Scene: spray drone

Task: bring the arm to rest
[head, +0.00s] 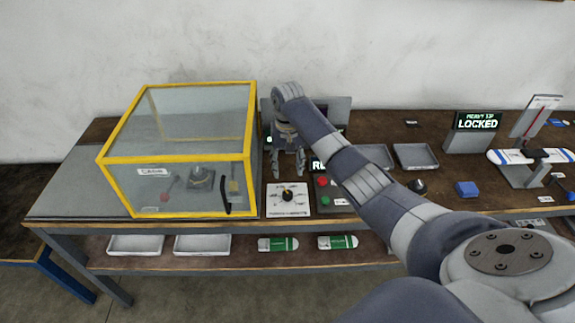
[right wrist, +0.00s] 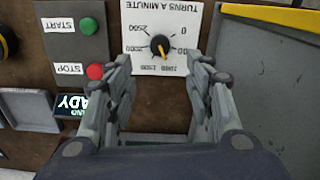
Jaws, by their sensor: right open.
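My right arm reaches in from the right in the head view. My right gripper (head: 287,172) is over the bench, above and behind the white dial plate (head: 276,207). The right wrist view shows the gripper (right wrist: 162,72) open and empty, with its two fingers apart. The black dial knob (right wrist: 160,44) shows beyond the fingers, apart from them. Its yellow mark points toward the picture's lower side, near the 1000 and 1500 labels; the exact setting is unclear. My left gripper is not in view.
A glass case with a yellow frame (head: 178,158) stands left of the gripper. A panel holds a green START button (right wrist: 88,26) and a red STOP button (right wrist: 94,71).

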